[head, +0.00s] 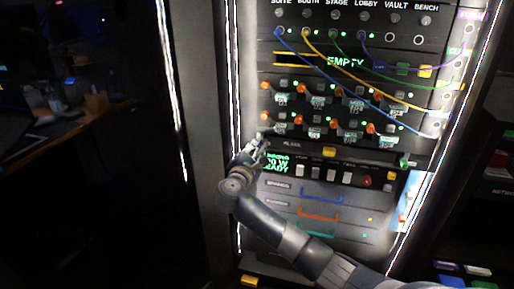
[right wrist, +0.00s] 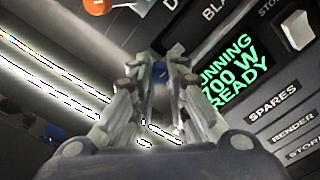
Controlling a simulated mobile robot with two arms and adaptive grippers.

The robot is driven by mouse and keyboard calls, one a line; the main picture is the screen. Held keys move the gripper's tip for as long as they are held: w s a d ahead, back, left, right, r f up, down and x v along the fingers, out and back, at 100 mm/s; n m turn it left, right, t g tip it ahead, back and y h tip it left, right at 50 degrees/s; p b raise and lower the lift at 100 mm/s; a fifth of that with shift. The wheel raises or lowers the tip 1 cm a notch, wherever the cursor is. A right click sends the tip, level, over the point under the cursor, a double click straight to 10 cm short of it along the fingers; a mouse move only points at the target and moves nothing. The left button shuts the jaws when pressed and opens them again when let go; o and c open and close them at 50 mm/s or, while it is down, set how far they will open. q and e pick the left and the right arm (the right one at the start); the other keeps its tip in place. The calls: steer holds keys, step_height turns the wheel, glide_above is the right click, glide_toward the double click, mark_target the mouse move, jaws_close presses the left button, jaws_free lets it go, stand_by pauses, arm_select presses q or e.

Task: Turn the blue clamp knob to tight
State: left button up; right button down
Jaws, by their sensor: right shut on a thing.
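My right gripper (head: 259,146) is at the left edge of the rack panel, just left of the green text display. In the right wrist view its two fingers (right wrist: 160,75) are closed in on a small blue piece, the blue clamp knob (right wrist: 160,70), of which only a sliver shows between the fingertips. The knob is hidden behind the gripper in the head view. Its turn position and any marks around it cannot be read. My left gripper is not in view.
The green display (head: 277,163) sits right of the gripper, with white switches (head: 315,173) beyond it. Orange-tipped levers (head: 302,88) and several coloured cables (head: 350,75) are above. Drawers with blue and red handles (head: 320,216) are below. A lit frame edge (head: 235,60) runs close on the left.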

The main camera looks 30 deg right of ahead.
steer(key=shift+a+f, duration=0.1)
steer(key=shift+f, duration=0.15)
steer(key=c, duration=1.5)
jaws_free()
steer(key=shift+c, duration=0.2)
steer(key=shift+w, duration=0.1)
steer(key=shift+r, duration=0.1)
steer(key=v, duration=1.2)
